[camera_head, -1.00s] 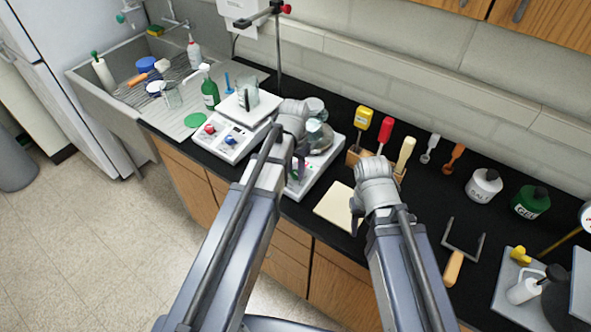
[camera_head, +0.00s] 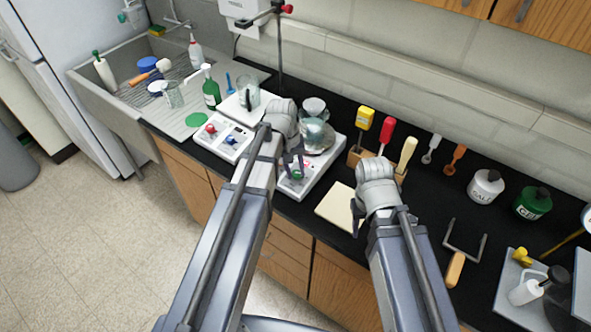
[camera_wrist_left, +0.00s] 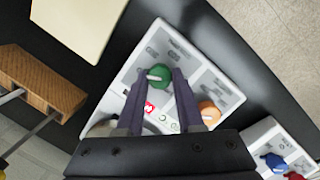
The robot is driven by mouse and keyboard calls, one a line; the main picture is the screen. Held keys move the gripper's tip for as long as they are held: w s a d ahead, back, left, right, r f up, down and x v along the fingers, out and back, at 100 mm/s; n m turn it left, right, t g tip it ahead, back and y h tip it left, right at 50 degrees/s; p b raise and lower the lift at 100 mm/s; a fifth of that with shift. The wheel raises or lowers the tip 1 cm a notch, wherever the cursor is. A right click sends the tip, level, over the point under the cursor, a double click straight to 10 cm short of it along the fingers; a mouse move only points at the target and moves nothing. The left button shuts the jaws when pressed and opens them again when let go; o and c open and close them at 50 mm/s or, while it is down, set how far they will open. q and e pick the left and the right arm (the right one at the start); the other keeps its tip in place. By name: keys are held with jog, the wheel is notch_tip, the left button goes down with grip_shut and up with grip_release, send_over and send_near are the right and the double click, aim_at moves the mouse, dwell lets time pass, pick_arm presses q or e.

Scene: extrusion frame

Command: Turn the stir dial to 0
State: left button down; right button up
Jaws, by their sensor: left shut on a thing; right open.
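A white hotplate-stirrer base carries a green dial (camera_wrist_left: 159,76) and an orange dial (camera_wrist_left: 209,113) on its front panel. The printing beside the dials is too small to read, so I cannot tell their settings. My left gripper (camera_wrist_left: 158,84) is shut on the green dial, one finger at each side. In the head view the green dial (camera_head: 297,175) shows just below my left gripper (camera_head: 294,162), and my arm hides the orange dial. My right gripper (camera_head: 357,208) is open and empty above the counter near a cream pad.
A second white device (camera_head: 222,137) with red and blue knobs stands to the left. Glassware sits on the hotplate behind my left gripper. A wooden block (camera_head: 362,158) with coloured-handled tools is to the right. The cream pad (camera_head: 340,207) lies in front of it.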

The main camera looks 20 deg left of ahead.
dwell(0.4)
pick_arm(q)
jog(key=c, duration=0.5)
grip_release()
jog(key=shift+c, duration=0.2)
jog(key=shift+r, duration=0.1)
pick_arm(e)
jog(key=shift+r, duration=0.1)
pick_arm(q)
notch_tip(320, 180, up, 8)
jog(key=a+p, duration=0.1)
jog(key=p, duration=0.6)
jog(key=shift+a+f+p, duration=0.15)
jog(key=shift+f+p, duration=0.1)
jog(key=shift+p, duration=0.1)
pick_arm(e)
notch_tip(320, 180, up, 8)
jog(key=shift+f, duration=0.25)
pick_arm(q)
jog(key=shift+s, duration=0.1)
pick_arm(e)
jog(key=shift+f, duration=0.1)
